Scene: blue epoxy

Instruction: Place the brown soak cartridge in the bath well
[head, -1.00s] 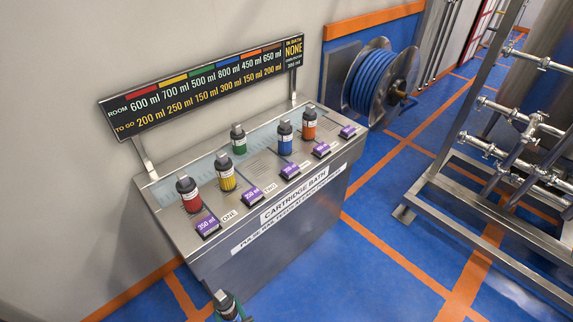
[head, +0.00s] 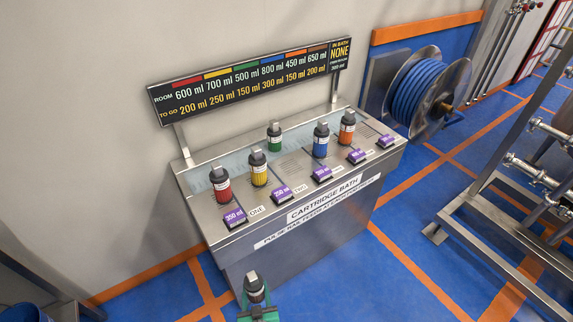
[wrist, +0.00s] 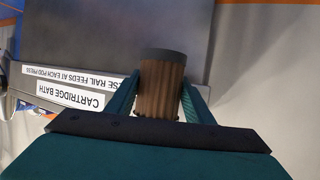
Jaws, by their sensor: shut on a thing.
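The brown soak cartridge shows its ribbed brown body and dark end in the wrist view (wrist: 162,88). In the head view its dark top and pale label (head: 254,287) show at the bottom. My gripper (wrist: 160,108) is shut on it, one teal finger on each side; it also shows in the head view (head: 258,311). Gripper and cartridge are in front of the steel cartridge bath (head: 290,250), apart from its top. A pale blue strip (head: 205,178) runs along the back of the top. I cannot tell which part is the well.
Red (head: 221,186), yellow (head: 259,170), green (head: 274,138), blue (head: 320,141) and orange (head: 346,129) cartridges stand on the bath. Purple pads (head: 235,218) line its front edge. The sign board (head: 250,82) above reads "IN BATH NONE". A hose reel (head: 425,90) stands right.

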